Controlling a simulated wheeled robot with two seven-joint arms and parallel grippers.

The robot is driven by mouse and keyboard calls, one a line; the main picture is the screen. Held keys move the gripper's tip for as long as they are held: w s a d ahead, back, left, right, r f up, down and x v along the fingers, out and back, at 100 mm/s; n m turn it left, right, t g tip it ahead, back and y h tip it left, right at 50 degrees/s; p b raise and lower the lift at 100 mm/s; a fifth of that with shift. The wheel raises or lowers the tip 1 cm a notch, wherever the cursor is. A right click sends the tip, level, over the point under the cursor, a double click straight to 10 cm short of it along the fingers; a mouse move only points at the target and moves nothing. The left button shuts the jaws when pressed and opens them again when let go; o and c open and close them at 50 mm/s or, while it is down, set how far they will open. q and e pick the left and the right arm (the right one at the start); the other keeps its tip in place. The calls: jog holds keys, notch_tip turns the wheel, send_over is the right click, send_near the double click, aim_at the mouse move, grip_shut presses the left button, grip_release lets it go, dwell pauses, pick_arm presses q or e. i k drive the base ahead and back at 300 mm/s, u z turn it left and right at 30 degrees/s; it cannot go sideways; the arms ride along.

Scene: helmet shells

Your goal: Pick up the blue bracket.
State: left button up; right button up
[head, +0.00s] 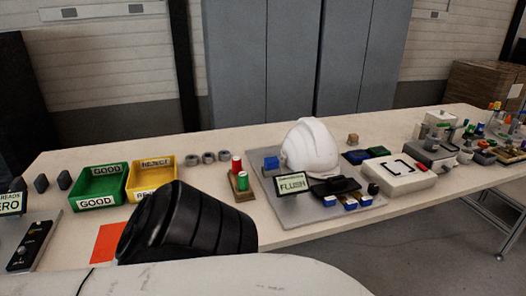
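A small blue block-like piece (271,163) sits on the grey plate (268,192), just left of the white helmet shell (311,148). Other blue pieces are a flat dark-blue part (355,156) behind and right of the helmet, and small blue-and-white pieces (351,203) at the plate's front right. At this size I cannot tell for sure which one is the bracket. Neither of my grippers shows in the head view. A large dark ribbed shape at the lower left, probably part of my arm, hides some of the table's front.
Green (97,187) and yellow (149,183) bins stand at the left. A sign reading "FLUSH" (292,184) and a black part (336,187) stand before the helmet. Red and green cylinders (237,165) are left of the plate. A white box (398,178) is right of it.

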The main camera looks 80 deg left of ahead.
aim_at(272, 162)
jog(key=k, duration=0.3)
jog(key=u, duration=1.05)
